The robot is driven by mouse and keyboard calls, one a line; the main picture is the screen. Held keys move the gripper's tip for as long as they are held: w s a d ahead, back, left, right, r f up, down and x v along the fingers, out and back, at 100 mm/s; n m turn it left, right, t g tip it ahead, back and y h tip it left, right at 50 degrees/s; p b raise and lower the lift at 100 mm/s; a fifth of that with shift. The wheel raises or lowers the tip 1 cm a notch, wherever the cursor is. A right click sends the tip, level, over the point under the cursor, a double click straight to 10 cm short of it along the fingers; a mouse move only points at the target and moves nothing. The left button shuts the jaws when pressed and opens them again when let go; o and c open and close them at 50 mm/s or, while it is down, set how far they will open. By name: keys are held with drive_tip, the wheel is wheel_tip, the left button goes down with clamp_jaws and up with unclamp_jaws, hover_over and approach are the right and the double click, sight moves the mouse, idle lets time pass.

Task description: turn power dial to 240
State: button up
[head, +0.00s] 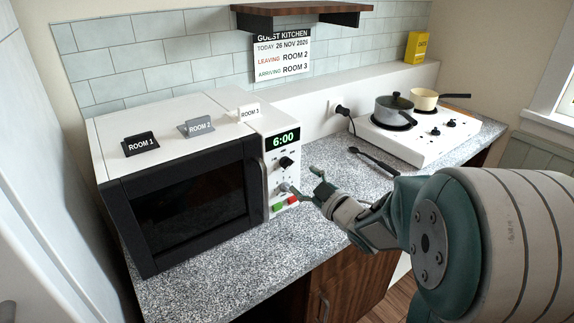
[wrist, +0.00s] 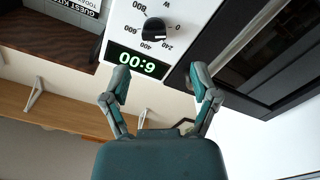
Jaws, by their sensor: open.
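The power dial (wrist: 153,29) is a round black knob on the white microwave panel, with a ring of numbers including 0, 240, 400, 600 and 800. The wrist view shows it upside down, just beyond the green clock display (wrist: 137,61). Its exact setting is too small to read surely. In the head view the dial (head: 286,162) is the upper knob, below the display. My gripper (head: 306,181) is open and empty in front of the panel, to the right of the lower knob (head: 284,187). In the wrist view my gripper (wrist: 160,76) has its fingers spread, apart from the dial.
The microwave (head: 185,190) stands on a speckled counter (head: 215,285) with room signs on top. Green (head: 277,207) and red (head: 292,200) buttons sit low on its panel. A black spoon (head: 375,161) and a hob (head: 430,140) with two pans lie to the right.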

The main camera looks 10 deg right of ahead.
sight(290, 166)
drive_tip(key=x, duration=0.4)
drive_tip(key=d+x, duration=0.1)
drive_tip(key=x, duration=0.1)
drive_tip(key=shift+w+a, duration=0.1)
drive_tip(key=shift+w, duration=0.35)
drive_tip(key=shift+w+a, duration=0.35)
drive_tip(key=shift+a, duration=0.2)
drive_tip(key=shift+d, duration=0.3)
clamp_jaws()
